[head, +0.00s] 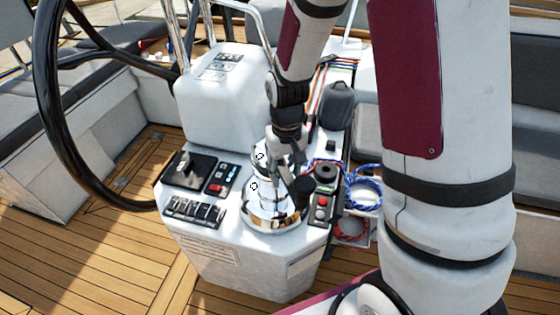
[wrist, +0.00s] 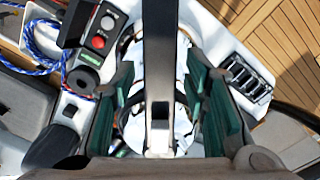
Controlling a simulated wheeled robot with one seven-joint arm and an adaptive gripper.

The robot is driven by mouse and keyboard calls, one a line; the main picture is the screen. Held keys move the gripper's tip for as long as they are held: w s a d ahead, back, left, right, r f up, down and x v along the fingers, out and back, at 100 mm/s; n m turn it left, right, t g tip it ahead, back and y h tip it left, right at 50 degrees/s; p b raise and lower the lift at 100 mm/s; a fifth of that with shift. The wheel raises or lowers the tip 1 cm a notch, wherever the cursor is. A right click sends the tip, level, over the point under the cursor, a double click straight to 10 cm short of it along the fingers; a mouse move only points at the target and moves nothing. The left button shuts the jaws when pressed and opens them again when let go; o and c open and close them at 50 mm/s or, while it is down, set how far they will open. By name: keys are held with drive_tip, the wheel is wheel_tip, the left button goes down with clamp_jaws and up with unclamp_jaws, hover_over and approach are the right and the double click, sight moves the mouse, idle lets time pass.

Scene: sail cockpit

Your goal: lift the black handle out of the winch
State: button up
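The chrome winch (head: 268,205) stands on the white console in the head view, and its shiny drum (wrist: 181,112) shows in the wrist view below my gripper. The black handle (wrist: 172,50) runs as a long dark bar down the middle of the wrist view, with a silver end over the winch. My gripper (head: 286,158) is above the winch, pointing down. Its green-padded fingers (wrist: 160,95) are open on either side of the bar, with visible gaps. The handle's seat in the winch is hidden.
A red-button control box (head: 322,205) and coiled blue rope (head: 365,190) are close on the right. Switches (head: 194,211) lie left of the winch. A black steering wheel (head: 50,105) stands at the left.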

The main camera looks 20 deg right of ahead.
sight(285, 172)
clamp_jaws()
drive_tip(key=shift+r, duration=0.15)
drive_tip(key=shift+r+p, duration=1.15)
drive_tip(key=shift+r, duration=1.25)
